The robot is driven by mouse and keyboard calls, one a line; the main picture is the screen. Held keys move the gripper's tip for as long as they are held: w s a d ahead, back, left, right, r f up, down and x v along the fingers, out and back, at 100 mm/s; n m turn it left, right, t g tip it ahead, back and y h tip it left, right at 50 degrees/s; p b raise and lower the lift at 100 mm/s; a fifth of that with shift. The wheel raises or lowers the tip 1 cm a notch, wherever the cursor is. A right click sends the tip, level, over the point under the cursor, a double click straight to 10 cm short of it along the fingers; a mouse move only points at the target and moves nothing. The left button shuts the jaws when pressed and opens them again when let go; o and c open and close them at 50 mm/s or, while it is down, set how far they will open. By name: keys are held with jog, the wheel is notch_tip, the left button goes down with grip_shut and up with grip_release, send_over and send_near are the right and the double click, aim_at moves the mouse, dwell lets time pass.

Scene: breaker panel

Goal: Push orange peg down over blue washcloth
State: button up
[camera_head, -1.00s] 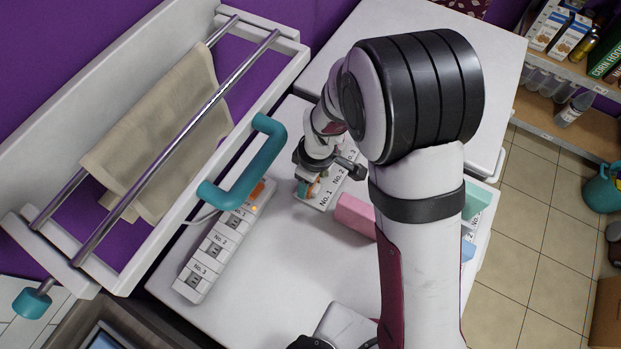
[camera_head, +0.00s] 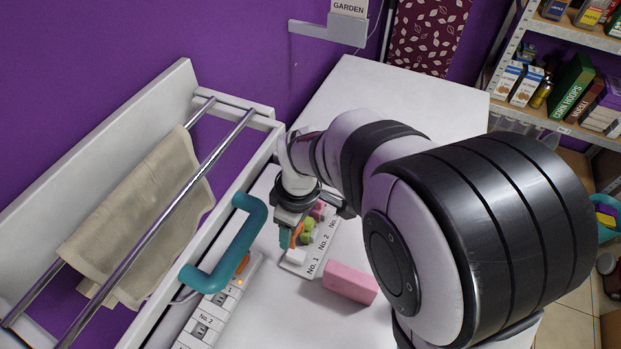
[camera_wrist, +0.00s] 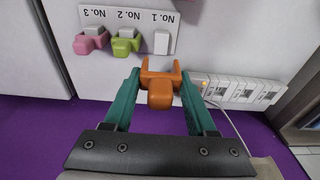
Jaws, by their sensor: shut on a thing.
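My gripper (camera_head: 291,236) is shut on an orange peg (camera_wrist: 160,92). In the wrist view its two teal fingers (camera_wrist: 161,80) hold the forked peg from both sides. The peg is apart from the white labelled board (camera_head: 283,264), whose No. 1 block (camera_wrist: 161,42) is bare. A green peg (camera_wrist: 126,46) sits at No. 2 and a pink peg (camera_wrist: 90,41) at No. 3. No blue washcloth shows. The only cloth (camera_head: 145,220) is beige and hangs over the wall rack's rails.
The wall rack with its teal handle (camera_head: 224,245) stands close left of my gripper. A numbered socket strip (camera_head: 209,320) with an orange switch lies below it. A pink block (camera_head: 350,283) lies right of the board. White tabletop is clear in front.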

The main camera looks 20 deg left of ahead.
grip_shut()
jog(key=shift+r, duration=3)
jog(key=d+r, duration=0.2)
jog(key=d, duration=2.7)
jog(key=shift+w+r, duration=0.1)
